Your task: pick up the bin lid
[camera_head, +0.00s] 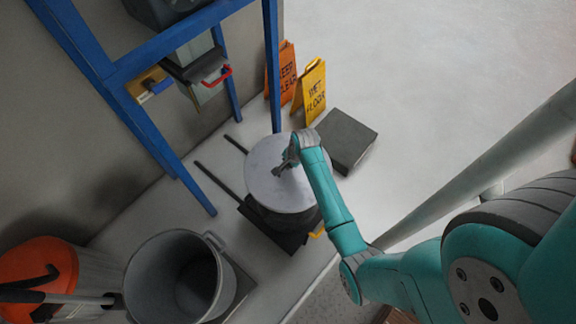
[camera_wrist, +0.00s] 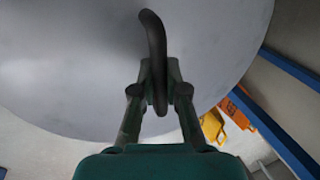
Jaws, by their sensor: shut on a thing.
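The bin lid (camera_head: 266,186) is a round, pale grey disc near the middle of the head view. It sits over a dark round bin or stack. In the wrist view the lid (camera_wrist: 75,60) fills most of the picture, with a dark curved handle (camera_wrist: 153,35) standing on it. My gripper (camera_head: 287,165) is over the lid's upper right part in the head view. In the wrist view my gripper (camera_wrist: 160,88) is shut on the handle, with a finger on each side. I cannot tell whether the lid is raised off what is below it.
An open grey metal bin (camera_head: 150,265) stands at the lower left beside an orange container (camera_head: 40,265). A blue frame (camera_head: 135,115) rises on the left. Orange (camera_head: 287,70) and yellow (camera_head: 313,92) signs and a dark flat block (camera_head: 345,140) stand behind. The floor at upper right is clear.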

